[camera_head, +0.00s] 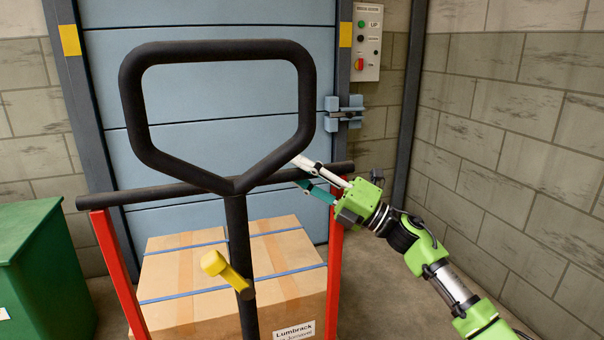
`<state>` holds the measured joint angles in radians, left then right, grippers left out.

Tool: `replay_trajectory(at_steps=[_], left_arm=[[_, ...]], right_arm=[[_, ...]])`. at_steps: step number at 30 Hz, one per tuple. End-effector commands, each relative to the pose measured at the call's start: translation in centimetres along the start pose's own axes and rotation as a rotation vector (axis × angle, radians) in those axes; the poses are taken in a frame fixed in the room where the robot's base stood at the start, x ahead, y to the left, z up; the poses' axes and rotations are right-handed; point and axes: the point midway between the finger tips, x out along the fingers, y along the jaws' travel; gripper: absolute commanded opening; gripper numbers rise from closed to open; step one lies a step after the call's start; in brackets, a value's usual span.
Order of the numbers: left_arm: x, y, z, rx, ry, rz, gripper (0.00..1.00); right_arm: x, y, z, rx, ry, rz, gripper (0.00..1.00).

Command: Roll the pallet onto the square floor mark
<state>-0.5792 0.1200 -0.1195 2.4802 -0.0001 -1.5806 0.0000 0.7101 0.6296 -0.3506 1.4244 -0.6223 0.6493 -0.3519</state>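A pallet jack stands in front of me. Its dark looped handle (218,50) rises in the foreground, with a yellow lever (228,272) on the shaft. A dark crossbar (130,195) with red uprights (119,275) spans behind the handle. Beyond it is a carton load (185,285) with blue straps and a "Lumbrack" label. The pallet under the load and the square floor mark are not visible. My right gripper (299,171) is at the right end of the crossbar, close to the handle's lower right side. Its fingers are apart; contact is unclear. My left gripper is out of view.
A closed light-blue shutter door (215,85) in a dark frame, with a latch (344,112), stands behind the load. A control box (368,42) hangs beside it. A block wall (520,130) bounds the right. A green bin (45,270) stands at left.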

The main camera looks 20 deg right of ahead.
Motion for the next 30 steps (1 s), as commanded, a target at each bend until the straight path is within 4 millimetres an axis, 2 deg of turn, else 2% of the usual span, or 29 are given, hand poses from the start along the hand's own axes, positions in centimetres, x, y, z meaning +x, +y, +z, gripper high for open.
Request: replay_trajectory(at_steps=[4,8,15,21,25,30], left_arm=[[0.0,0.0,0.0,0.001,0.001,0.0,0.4],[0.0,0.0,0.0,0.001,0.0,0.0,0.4],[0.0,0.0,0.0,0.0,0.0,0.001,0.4],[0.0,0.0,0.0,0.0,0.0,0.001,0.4],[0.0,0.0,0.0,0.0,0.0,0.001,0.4],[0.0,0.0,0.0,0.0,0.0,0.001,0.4]], right_arm=[[-0.1,-0.1,-0.3,0.005,0.004,0.0,0.36],[-1.7,-0.2,-0.3,0.005,0.003,-0.002,0.36],[-7.0,-0.1,-0.1,0.003,-0.001,-0.003,0.36],[-10.6,0.1,0.0,0.0,-0.002,-0.001,0.36],[-11.9,0.1,0.1,0.001,-0.003,0.001,0.36],[-12.4,0.3,0.1,-0.001,-0.002,0.003,0.36]])
